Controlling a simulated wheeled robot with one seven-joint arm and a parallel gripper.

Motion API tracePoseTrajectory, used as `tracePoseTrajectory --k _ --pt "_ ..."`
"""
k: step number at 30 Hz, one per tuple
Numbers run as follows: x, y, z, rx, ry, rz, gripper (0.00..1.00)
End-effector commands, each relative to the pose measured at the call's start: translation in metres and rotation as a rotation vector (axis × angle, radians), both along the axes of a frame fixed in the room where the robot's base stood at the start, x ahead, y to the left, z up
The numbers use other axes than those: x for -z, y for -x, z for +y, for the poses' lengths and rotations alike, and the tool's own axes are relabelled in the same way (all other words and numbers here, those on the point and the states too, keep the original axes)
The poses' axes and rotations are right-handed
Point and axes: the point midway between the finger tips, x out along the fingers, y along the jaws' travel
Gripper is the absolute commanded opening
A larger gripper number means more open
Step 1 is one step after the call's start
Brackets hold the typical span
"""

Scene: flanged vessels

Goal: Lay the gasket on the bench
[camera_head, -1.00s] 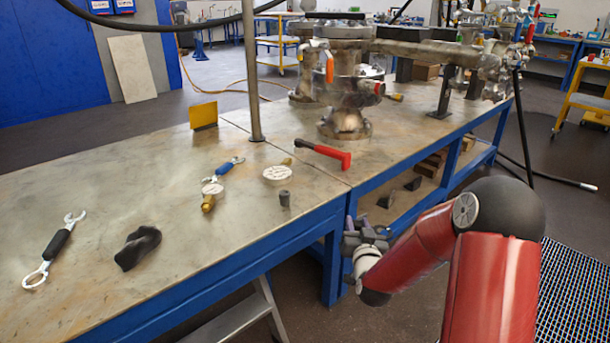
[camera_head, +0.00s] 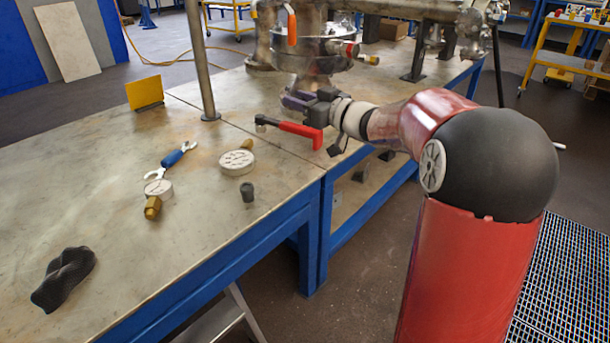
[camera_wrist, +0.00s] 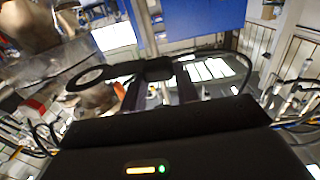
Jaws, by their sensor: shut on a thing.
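In the wrist view my gripper (camera_wrist: 160,84) is shut on a thin black gasket (camera_wrist: 124,69), a flat ring with a tab between the fingertips. The ring sticks out to the left, seen nearly edge-on. In the head view my gripper (camera_head: 303,101) is raised at the bench's right-hand section, in front of the flanged vessel (camera_head: 308,50). It appears just above the red-handled tool; I cannot tell the gap. The gasket cannot be made out in the head view. The bench (camera_head: 110,215) has a worn metal top with bare areas.
A yellow plate (camera_head: 145,92) and a metal post (camera_head: 201,65) stand behind.

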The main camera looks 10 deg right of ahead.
Motion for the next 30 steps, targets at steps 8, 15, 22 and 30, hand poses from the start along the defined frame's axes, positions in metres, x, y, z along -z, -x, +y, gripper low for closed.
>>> tracePoseTrajectory --k 8,15,22,30 --pt "0.006 0.001 0.001 0.004 0.003 -0.004 0.07" --pt "0.053 0.001 0.000 0.006 -0.002 0.004 0.07" --pt "0.115 0.001 0.001 0.005 -0.003 0.003 0.07" --pt "0.155 0.001 0.001 0.005 0.000 -0.001 0.07"
